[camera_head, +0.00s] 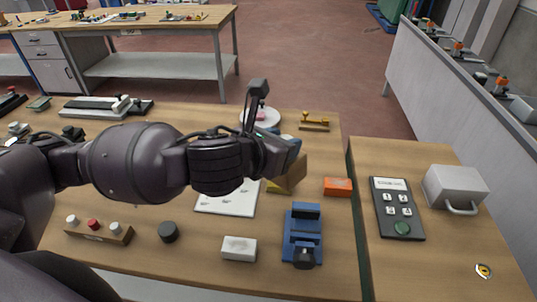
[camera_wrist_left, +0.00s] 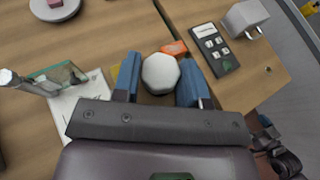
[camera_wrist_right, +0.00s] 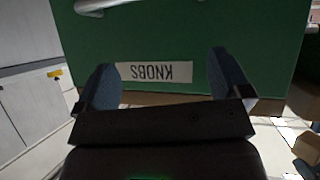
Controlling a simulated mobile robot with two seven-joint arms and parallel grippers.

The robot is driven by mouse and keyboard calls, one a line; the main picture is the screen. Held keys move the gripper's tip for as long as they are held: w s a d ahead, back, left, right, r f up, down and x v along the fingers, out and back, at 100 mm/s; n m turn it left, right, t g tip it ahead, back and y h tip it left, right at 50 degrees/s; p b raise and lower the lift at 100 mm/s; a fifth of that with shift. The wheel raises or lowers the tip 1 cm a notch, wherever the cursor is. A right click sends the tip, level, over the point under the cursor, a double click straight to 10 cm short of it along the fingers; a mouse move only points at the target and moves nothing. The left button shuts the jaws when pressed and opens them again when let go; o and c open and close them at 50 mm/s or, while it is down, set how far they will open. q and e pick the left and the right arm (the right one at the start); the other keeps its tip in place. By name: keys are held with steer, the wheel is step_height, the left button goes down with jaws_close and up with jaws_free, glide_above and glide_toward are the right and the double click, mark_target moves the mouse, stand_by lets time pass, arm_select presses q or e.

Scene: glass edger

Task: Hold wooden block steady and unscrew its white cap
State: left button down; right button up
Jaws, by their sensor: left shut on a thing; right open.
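The wooden block (camera_head: 290,176) is in the jaws of my left gripper (camera_head: 287,160), tilted, over the middle of the table. In the left wrist view the white cap (camera_wrist_left: 161,73) is a faceted knob between the two blue fingers of my left gripper (camera_wrist_left: 159,80). Only a little of the block's brown side (camera_wrist_left: 150,99) shows below the cap there. The cap cannot be made out in the head view. My right gripper (camera_wrist_right: 162,85) shows only in its own wrist view. It is open and empty, with its fingers apart in front of a green surface.
The green surface carries a label reading KNOBS (camera_wrist_right: 154,72), upside down. On the table are a blue clamp-like fixture (camera_head: 303,238), an orange box (camera_head: 338,187), a white block (camera_head: 239,248) and a black disc (camera_head: 168,232). A keypad panel (camera_head: 384,222) lies on the right table.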

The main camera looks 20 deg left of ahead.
mark_target(296, 161)
arm_select(q)
steer(key=shift+m+g+h, duration=0.3)
steer(key=shift+m+h, duration=0.5)
steer(key=shift+s+d+r, duration=0.1)
steer(key=shift+d+r, duration=0.4)
steer(key=shift+r, duration=0.4)
steer(key=shift+s+d+r, duration=0.15)
steer(key=shift+d+r, duration=0.4)
steer(key=shift+r, duration=0.3)
steer(key=shift+s+d+r, duration=0.1)
steer(key=shift+d+r, duration=0.4)
steer(key=shift+r, duration=0.4)
steer(key=shift+r, duration=0.1)
